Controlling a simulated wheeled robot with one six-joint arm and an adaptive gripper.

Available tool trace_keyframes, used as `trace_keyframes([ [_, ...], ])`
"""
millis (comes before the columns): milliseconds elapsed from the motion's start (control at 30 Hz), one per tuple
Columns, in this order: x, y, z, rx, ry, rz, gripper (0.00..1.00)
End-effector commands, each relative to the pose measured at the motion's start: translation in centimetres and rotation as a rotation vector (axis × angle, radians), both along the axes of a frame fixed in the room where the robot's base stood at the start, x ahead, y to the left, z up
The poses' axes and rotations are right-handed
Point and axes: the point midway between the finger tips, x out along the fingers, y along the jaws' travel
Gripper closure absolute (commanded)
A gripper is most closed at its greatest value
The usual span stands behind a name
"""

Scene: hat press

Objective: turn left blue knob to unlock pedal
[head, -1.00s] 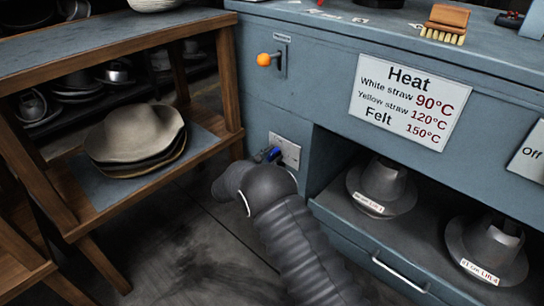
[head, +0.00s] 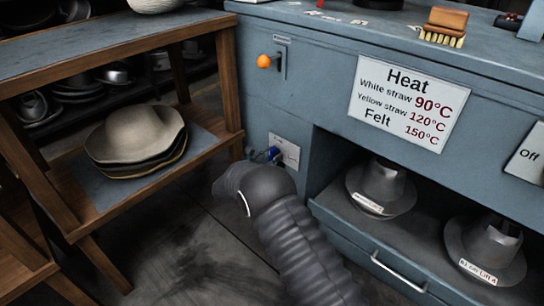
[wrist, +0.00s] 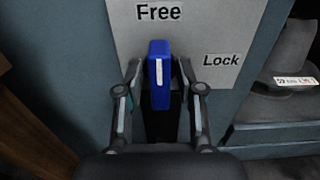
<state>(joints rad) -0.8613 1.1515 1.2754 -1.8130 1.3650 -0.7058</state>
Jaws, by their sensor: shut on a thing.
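The blue knob (wrist: 159,62) is on a pale plate (wrist: 225,35) marked "Free" above and "Lock" to the right. In the wrist view the knob stands upright, its white line pointing up towards "Free". My gripper (wrist: 159,72) is shut on the knob, one finger on each side. The pedal is not recognisable in either view.
A wooden shelf (head: 232,90) with stacked hats (head: 135,138) stands to the left. An orange-tipped lever (head: 264,61) is above the knob. To the right, an open bay holds metal hat forms (head: 380,185). Bare floor (head: 175,235) lies between.

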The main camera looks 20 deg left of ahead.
Motion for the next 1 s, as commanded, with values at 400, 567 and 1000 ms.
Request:
trace_keyframes([
  [400,0.0,0.0,0.0,0.001,-0.001,0.001,0.56],
  [567,0.0,0.0,0.0,0.001,-0.001,0.001,0.56],
  [1000,-5.0,2.2,0.0,0.000,0.000,0.005,0.56],
])
